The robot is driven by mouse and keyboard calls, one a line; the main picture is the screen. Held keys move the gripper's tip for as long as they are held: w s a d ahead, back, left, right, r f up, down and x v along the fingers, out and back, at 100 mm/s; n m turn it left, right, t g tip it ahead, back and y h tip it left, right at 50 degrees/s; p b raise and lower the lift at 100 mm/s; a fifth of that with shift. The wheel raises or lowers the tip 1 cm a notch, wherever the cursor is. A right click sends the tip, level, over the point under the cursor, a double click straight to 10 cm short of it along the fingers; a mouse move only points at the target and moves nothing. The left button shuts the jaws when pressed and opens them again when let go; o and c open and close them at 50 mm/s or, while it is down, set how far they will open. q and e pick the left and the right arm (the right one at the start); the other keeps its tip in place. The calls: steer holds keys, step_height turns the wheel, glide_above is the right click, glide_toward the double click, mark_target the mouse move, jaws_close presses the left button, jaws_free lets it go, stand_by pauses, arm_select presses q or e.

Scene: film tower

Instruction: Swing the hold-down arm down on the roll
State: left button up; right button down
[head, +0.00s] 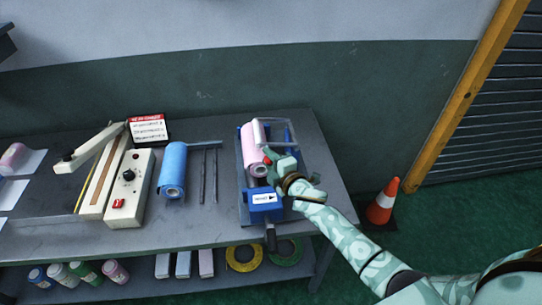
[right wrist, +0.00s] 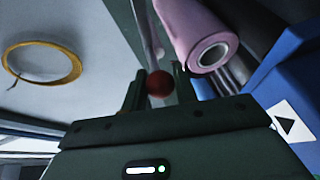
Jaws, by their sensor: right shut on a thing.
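The pink roll (head: 249,142) lies in the blue and grey film tower (head: 262,199) on the right part of the bench. In the right wrist view the roll (right wrist: 187,25) shows its white core end. The hold-down arm is a pale bar (right wrist: 149,32) running beside the roll in that view, with a red knob (right wrist: 158,83) at its near end. My right gripper (right wrist: 158,88) is shut on the red knob, a finger on each side. In the head view the gripper (head: 270,163) is just right of the roll's near end. I cannot tell whether the bar touches the roll. My left gripper is out of view.
A blue roll (head: 173,168) and two thin dark rods (head: 209,175) lie left of the tower. A cream sealer (head: 128,188) and a red-and-white sign box (head: 148,129) stand further left. Bottles and tape rings fill the lower shelf. A traffic cone (head: 382,203) stands on the floor.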

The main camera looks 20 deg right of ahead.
steer(key=shift+f, duration=0.1)
stand_by(0.3)
steer(key=c, duration=1.1)
jaws_free()
steer(key=p+v, duration=0.1)
steer(key=v, duration=1.5)
steer(key=shift+s, duration=0.2)
